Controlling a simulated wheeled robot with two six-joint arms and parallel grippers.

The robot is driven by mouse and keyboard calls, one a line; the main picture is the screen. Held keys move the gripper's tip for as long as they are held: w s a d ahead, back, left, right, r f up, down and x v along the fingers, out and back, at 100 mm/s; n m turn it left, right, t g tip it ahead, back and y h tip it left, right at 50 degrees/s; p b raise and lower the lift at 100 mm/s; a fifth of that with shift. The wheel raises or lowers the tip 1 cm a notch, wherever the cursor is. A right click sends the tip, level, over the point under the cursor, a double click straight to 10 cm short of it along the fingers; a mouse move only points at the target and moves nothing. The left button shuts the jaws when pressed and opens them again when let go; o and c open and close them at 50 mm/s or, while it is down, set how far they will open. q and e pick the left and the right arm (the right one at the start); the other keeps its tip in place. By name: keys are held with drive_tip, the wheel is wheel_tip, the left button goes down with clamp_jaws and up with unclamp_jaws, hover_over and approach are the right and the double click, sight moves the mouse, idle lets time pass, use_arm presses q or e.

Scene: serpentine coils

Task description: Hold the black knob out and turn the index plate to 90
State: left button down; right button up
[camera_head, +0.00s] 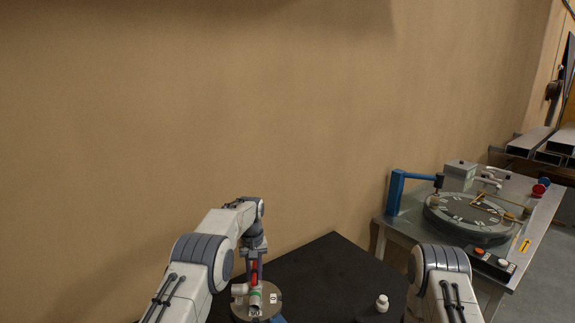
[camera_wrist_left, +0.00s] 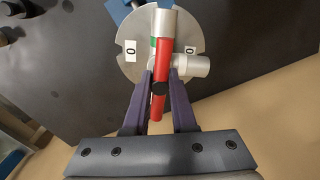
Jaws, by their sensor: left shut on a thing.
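The index plate (camera_head: 268,310) is a round grey disc at the bottom of the head view. In the left wrist view the plate (camera_wrist_left: 128,72) shows two white labels marked 0. The black knob (camera_wrist_left: 160,88) sits on the red bar, between the fingers of my left gripper (camera_wrist_left: 161,73). My left gripper (camera_head: 254,285) is shut around the knob, small and partly hidden in the head view. My right gripper is out of view; only its arm shows.
The plate stands on a black table (camera_head: 320,265) with a small white bottle-like piece (camera_head: 382,303) at the right. Beyond is a grey bench (camera_head: 525,228) with a large dial (camera_head: 470,215), a blue bracket (camera_head: 396,190) and a button box (camera_head: 490,262). A bare tan wall stands behind.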

use_arm(q)
drive_tip(key=shift+n, duration=1)
drive_tip(key=n, duration=0.3)
drive_tip(key=shift+p, duration=0.3)
drive_tip(key=shift+n, duration=0.8)
drive_tip(key=c, duration=0.7)
unclamp_jaws()
drive_tip(key=shift+r, duration=0.15)
wheel_tip(320, 180, up, 4)
drive_tip(key=p, duration=0.3)
drive_tip(key=shift+r, duration=0.2)
